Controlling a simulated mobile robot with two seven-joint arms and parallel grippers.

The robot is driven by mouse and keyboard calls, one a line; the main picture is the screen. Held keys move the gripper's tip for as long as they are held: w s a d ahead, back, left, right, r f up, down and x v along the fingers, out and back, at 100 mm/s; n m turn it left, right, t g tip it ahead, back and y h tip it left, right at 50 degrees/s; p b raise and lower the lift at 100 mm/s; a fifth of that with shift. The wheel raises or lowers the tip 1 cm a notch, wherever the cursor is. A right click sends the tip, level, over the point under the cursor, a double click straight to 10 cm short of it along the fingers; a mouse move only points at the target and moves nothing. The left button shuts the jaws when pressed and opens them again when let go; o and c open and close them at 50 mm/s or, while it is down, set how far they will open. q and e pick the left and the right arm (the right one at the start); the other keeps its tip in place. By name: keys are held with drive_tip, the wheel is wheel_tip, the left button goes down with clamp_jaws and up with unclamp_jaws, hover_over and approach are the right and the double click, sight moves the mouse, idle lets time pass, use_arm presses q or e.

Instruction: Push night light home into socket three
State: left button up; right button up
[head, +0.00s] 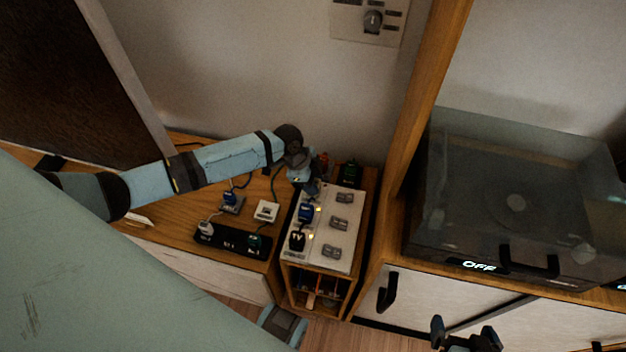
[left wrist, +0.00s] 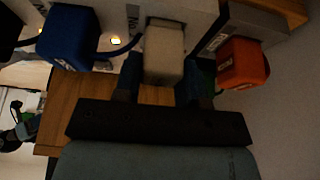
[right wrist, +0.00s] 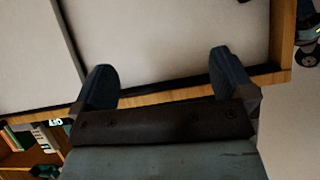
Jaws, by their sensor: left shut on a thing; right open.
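A pale beige block, seemingly the night light (left wrist: 165,52), is between the fingers of my left gripper (left wrist: 162,80) in the left wrist view. Its far end meets or nearly meets the white socket panel (left wrist: 192,14); I cannot tell how deep it sits. In the head view my left gripper (head: 311,186) is at the far end of the panel (head: 322,240), hiding the night light. A blue plug (head: 305,213) and a black TV plug (head: 297,241) sit nearer on the panel. My right gripper (head: 466,338) is open and empty near the cabinet front, also seen in the right wrist view (right wrist: 163,75).
An orange plug (left wrist: 242,62) is right of the night light, and the blue plug (left wrist: 68,36) is left. Grey switches (head: 340,224) line the panel. A black power strip (head: 232,243) lies left. A wooden post (head: 421,110) and turntable cabinet (head: 515,200) stand right.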

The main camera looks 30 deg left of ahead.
use_arm(q)
drive_tip(key=shift+f, duration=0.25)
use_arm(e)
drive_tip(key=shift+f, duration=0.15)
use_arm(q)
drive_tip(key=o, duration=1.1)
drive_tip(key=shift+c, duration=0.2)
drive_tip(key=p+v, duration=0.1)
drive_tip(key=v, duration=1.2)
drive_tip(key=shift+r+p, duration=0.35)
drive_tip(key=shift+r, duration=0.05)
use_arm(e)
drive_tip(key=shift+d, duration=0.1)
drive_tip(key=shift+r, duration=0.2)
